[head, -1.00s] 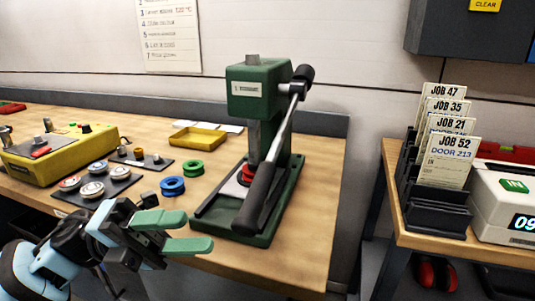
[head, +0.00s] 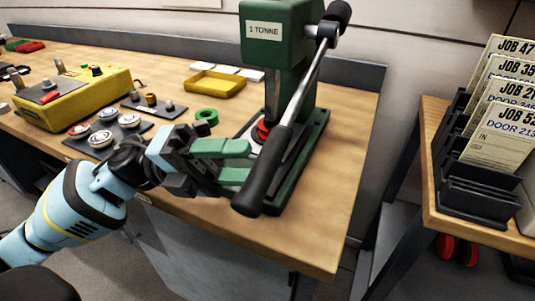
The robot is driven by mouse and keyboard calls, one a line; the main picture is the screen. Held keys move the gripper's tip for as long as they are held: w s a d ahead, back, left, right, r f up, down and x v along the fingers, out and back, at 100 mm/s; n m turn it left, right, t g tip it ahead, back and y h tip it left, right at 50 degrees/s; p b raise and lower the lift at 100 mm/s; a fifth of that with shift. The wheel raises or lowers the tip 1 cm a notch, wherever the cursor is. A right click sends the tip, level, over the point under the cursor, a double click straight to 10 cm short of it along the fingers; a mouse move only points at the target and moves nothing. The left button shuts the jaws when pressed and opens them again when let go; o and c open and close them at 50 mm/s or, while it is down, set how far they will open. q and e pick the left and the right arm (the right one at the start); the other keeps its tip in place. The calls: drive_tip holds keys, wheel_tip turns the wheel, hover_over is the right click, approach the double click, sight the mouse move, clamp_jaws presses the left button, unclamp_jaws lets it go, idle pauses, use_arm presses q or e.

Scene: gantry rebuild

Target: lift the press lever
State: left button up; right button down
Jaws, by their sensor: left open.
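The green press (head: 284,40), labelled 1 TONNE, stands on the wooden bench. Its lever (head: 305,84) slopes down from the pivot at the upper right to a thick black grip (head: 264,172) low in front of the base. A red part (head: 264,131) sits under the ram. My left gripper (head: 245,162), with green fingers, is open just left of the black grip. Its fingertips point at the grip, and I cannot tell whether they touch it. My right gripper is not in view.
A green ring (head: 206,116) lies behind my left gripper. A yellow tray (head: 215,84), a yellow control box (head: 66,95) and a dark plate with several knobs (head: 107,133) stand to the left. A job card rack (head: 478,200) is at right. The bench front right is clear.

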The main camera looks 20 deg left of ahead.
sight(268, 164)
use_arm(q)
drive_tip(key=shift+p+x, duration=0.4)
drive_tip(key=shift+x, duration=1.55)
drive_tip(key=shift+c, duration=0.3)
clamp_jaws()
